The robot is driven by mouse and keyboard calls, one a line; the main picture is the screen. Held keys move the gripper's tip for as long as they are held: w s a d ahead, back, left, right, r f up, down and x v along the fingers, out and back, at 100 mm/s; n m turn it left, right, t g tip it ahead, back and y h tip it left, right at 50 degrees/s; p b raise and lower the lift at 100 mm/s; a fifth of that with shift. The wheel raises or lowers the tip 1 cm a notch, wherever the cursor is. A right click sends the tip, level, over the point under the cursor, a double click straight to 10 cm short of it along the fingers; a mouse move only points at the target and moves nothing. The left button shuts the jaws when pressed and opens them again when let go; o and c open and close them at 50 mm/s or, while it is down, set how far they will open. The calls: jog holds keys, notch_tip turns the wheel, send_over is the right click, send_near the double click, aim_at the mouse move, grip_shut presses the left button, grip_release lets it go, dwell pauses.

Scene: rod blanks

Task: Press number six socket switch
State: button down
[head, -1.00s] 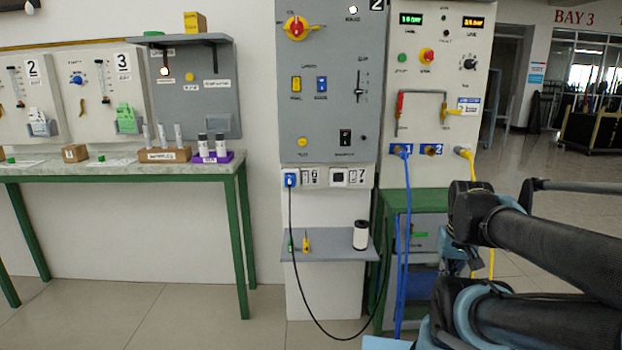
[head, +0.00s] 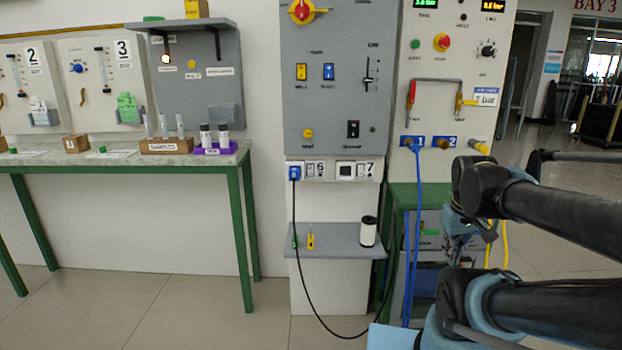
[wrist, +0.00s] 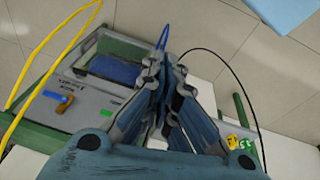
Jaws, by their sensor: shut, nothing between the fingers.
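The number six socket (head: 295,172) is at the left end of the white socket strip below the grey panel. A blue plug sits in it, with a black cable hanging down. A small switch (head: 310,170) is between the plug and the label 6; its position is too small to tell. My gripper (wrist: 164,66) is shut and empty in the wrist view, over the floor near the green-framed stand. In the head view my arm is at the right, well apart from the socket strip; the fingertips are not clear there. The wrist view does not show the switch.
Socket 7 (head: 346,171) is just right of socket six. A grey shelf (head: 335,252) below holds a white cylinder (head: 368,231) and small tools. Blue and yellow cables hang by the green stand (head: 401,195). The workbench (head: 60,162) is at the left. Floor before the panel is open.

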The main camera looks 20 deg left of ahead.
aim_at(311, 175)
jog(key=w+a+r+n+t, duration=0.2)
jog(key=w+a+r+n, duration=0.8)
jog(key=w+a+n, duration=0.6)
jog(key=w+a+r+n+t+y, duration=0.1)
jog(key=a+r+n, duration=0.1)
jog(key=a+n, duration=0.7)
jog(key=a+r+n+t+y, duration=0.1)
jog(key=a+r+n, duration=0.2)
jog(key=a+n, duration=0.7)
jog(key=a, duration=0.7)
jog(key=shift+w+a+t, duration=0.35)
jog(key=shift+t, duration=0.05)
jog(key=shift+f, duration=0.1)
jog(key=shift+w+a+r+x, duration=0.1)
jog(key=shift+w+r+x, duration=0.25)
jog(key=shift+x, duration=1.8)
jog(key=shift+w+a+r+x, duration=0.1)
jog(key=shift+w+r+x, duration=0.25)
jog(key=shift+x, duration=1.75)
jog(key=shift+w+a+r+x, duration=0.15)
jog(key=shift+w+x, duration=0.25)
jog(key=shift+x, duration=1.75)
